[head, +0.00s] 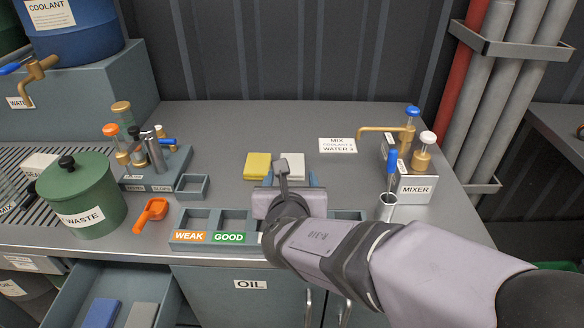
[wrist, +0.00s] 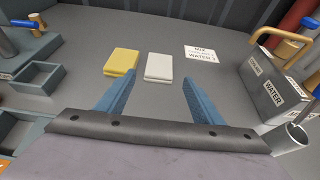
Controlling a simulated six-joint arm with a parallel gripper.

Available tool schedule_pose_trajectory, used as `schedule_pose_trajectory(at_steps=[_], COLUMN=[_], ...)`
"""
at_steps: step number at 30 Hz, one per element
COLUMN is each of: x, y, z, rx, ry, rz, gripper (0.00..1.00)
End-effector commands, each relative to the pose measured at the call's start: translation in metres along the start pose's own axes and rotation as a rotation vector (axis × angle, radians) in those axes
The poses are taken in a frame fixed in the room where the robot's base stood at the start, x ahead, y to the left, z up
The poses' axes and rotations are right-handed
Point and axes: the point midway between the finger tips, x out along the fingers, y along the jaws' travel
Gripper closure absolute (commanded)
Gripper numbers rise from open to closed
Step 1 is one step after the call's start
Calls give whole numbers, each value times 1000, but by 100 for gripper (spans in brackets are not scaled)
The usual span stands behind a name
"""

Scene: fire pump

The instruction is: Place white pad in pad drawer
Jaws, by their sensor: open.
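The white pad (head: 293,166) lies flat on the bench, just right of a yellow pad (head: 257,166). The white pad also shows in the wrist view (wrist: 158,67), beyond and between my fingers. My gripper (head: 293,183) is open and empty, on the near side of the white pad and not around it; its blue fingers (wrist: 152,90) point toward the pads. The open drawer (head: 75,290) at the lower left of the head view holds a blue pad (head: 101,313) and a grey pad (head: 142,315); no label shows on it.
A tray labelled WEAK and GOOD (head: 211,239) stands along the front edge, partly behind my arm. A green WASTE pot (head: 82,198) and orange scoop (head: 151,214) are at left. A metal cup (head: 386,207) and MIXER box (head: 416,190) are at right. The bench's back middle is clear.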

Motion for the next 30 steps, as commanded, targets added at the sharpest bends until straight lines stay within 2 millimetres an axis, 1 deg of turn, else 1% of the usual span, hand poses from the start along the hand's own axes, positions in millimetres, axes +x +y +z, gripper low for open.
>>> schedule_pose_trajectory(at_steps=[2,9,12,19,25,30], x=[9,51,62,70,85,88], y=[0,2,2,3,3,3], z=[2,7,6,6,5,5], rx=[-2,-2,0,1,1,0], ry=[2,2,2,2,3,2], rz=[-4,-5,-2,0,-1,0], gripper=[39,39,39,39,39,39])
